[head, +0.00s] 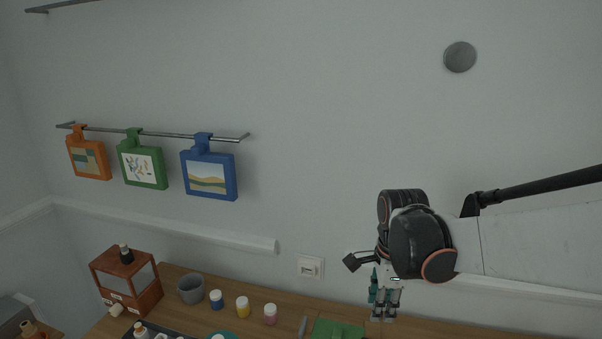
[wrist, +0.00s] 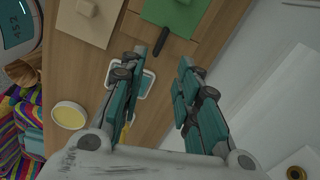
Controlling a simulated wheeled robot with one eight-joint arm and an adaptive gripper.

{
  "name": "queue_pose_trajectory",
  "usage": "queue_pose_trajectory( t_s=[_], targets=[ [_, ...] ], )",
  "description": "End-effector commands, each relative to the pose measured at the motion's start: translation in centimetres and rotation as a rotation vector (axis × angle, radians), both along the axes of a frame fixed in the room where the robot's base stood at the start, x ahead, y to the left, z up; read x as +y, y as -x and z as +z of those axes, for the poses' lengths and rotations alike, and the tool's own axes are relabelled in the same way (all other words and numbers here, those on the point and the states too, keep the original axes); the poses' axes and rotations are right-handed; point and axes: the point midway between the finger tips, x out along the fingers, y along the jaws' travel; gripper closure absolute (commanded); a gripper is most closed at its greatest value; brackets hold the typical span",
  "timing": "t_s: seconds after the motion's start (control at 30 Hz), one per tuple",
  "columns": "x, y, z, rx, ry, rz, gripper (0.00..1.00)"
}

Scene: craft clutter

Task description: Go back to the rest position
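My gripper (head: 384,306) hangs above the wooden table at the lower right of the head view, pointing down. In the wrist view my gripper (wrist: 168,88) shows two teal-padded fingers spread apart with nothing between them. Below the fingers lie the table top (wrist: 72,52) and a white-rimmed teal tray (wrist: 148,78), partly hidden by the left finger.
A green board (head: 338,329) lies on the table near my gripper; it also shows in the wrist view (wrist: 172,14). Paint jars (head: 242,307), a grey cup (head: 190,289) and a wooden box (head: 126,279) stand left. Pictures (head: 209,176) hang on a wall rail.

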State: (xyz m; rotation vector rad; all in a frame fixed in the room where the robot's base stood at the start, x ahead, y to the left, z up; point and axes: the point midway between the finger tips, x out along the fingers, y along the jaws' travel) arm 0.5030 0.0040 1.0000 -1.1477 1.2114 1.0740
Motion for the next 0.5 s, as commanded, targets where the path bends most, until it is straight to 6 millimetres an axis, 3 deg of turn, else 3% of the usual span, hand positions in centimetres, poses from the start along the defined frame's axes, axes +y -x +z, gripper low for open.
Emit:
queue_pose_trajectory(
  t_s=[0.2, 0.5],
  targets=[
    [-0.1, 3.7, 3.3, -0.133, 0.053, 0.398, 0.7],
    [-0.3, 8.5, 6.0, -0.296, 0.219, 0.948, 0.7]
  ],
)
